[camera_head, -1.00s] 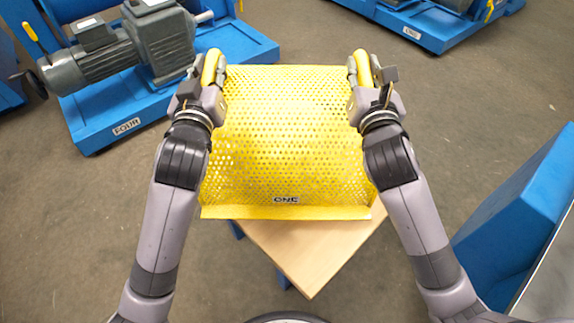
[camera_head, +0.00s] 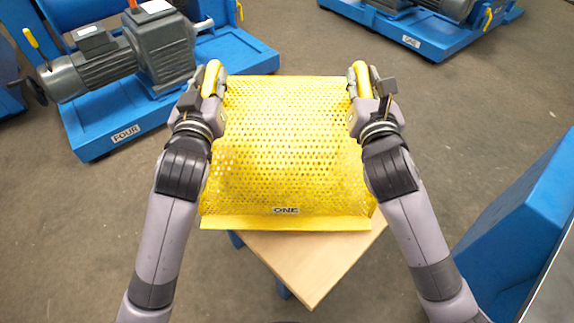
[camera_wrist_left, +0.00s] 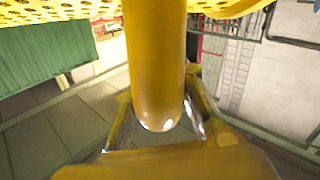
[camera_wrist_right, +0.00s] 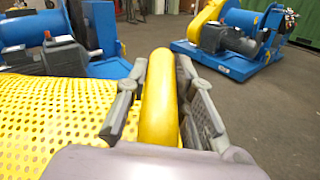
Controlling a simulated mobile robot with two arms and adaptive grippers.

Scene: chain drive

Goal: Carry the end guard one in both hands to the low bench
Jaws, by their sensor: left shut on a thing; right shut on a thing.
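The end guard one (camera_head: 285,150) is a yellow perforated metal cover with a "ONE" label near its front edge. I hold it between both arms in the head view. My left gripper (camera_head: 210,82) is shut on its left yellow handle, which fills the middle of the left wrist view (camera_wrist_left: 157,60). My right gripper (camera_head: 363,80) is shut on its right yellow handle, seen between the fingers in the right wrist view (camera_wrist_right: 158,100). The low bench (camera_head: 305,262), with a light wooden top and blue legs, shows below the guard's front edge. The guard hides the rest of it; I cannot tell whether they touch.
A blue base labelled "FOUR" (camera_head: 125,135) with a grey motor (camera_head: 110,60) stands at the upper left. Another blue machine base (camera_head: 430,42) is at the upper right. A blue block (camera_head: 515,235) stands at the right. Open floor lies between them.

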